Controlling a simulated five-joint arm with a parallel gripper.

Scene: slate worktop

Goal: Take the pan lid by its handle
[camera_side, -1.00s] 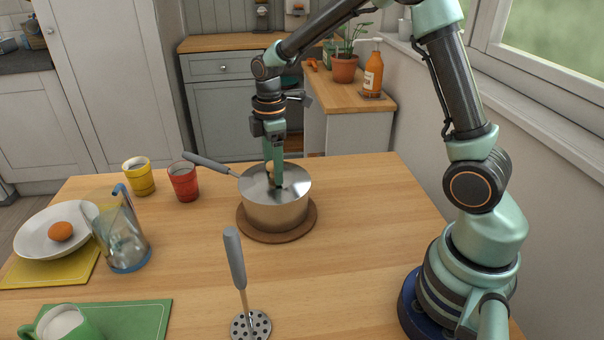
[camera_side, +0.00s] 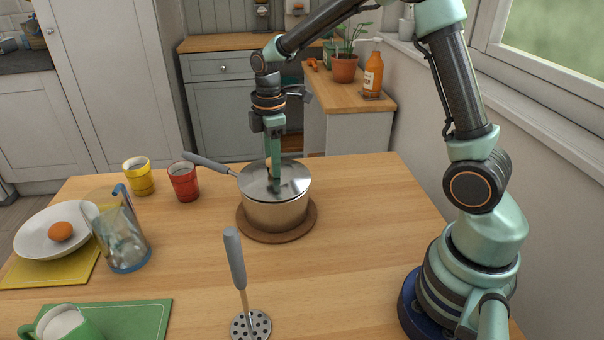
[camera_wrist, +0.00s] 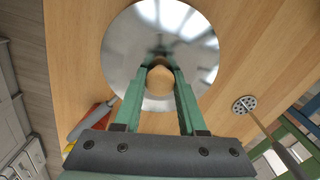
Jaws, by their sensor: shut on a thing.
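The shiny metal pan lid (camera_side: 296,178) is level at the top of the steel pan (camera_side: 275,212). It fills the upper middle of the wrist view (camera_wrist: 125,45). Its round, tan knob handle (camera_wrist: 160,80) is between my fingers. My gripper (camera_side: 275,185) points straight down and is shut on this handle; the wrist view shows a finger on each side (camera_wrist: 161,72). The fingers hide most of the handle in the side view. I cannot tell how wide any gap between lid and pan rim is.
The pan's grey handle (camera_side: 208,164) points left, near a red cup (camera_side: 184,182) and a yellow cup (camera_side: 139,176). The pan stands on a brown round mat (camera_side: 246,226). A masher (camera_side: 236,262) is in front, a glass jug (camera_side: 120,240) at left.

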